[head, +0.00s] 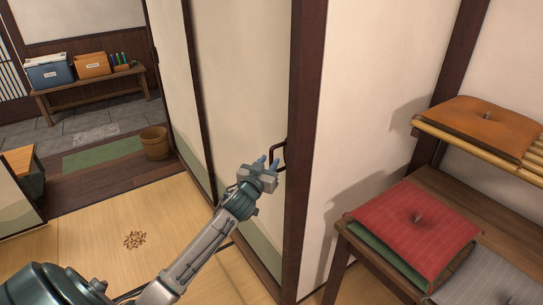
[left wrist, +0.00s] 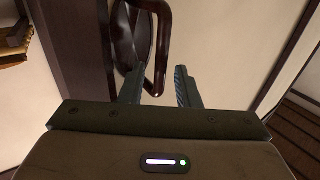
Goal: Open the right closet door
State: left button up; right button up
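The right closet door (head: 240,85) is a tall cream panel with a dark wood frame. I see no open gap at it. A dark bar handle (head: 286,150) stands out near its right edge; it also shows in the left wrist view (left wrist: 162,45). My left gripper (head: 268,163) is at the handle, in front of the door. In the left wrist view its two fingers (left wrist: 160,88) are apart, and the handle's lower end shows between them. I cannot tell whether either finger touches it. My right gripper is not in view.
To the right, a wooden shelf (head: 345,235) holds red and grey cushions, with an orange cushion (head: 485,125) on a slatted rack above. A wooden bucket (head: 155,142) and a bench (head: 95,93) with boxes stand at the back left. Brown bits (head: 135,239) lie on the tatami.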

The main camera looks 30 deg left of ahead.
pick_arm(q)
jog(key=shift+w+a, duration=0.15)
jog(key=shift+w, duration=0.55)
jog(key=shift+w+a, duration=0.15)
jog(key=shift+w, duration=0.5)
jog(key=shift+c, duration=0.3)
grip_shut()
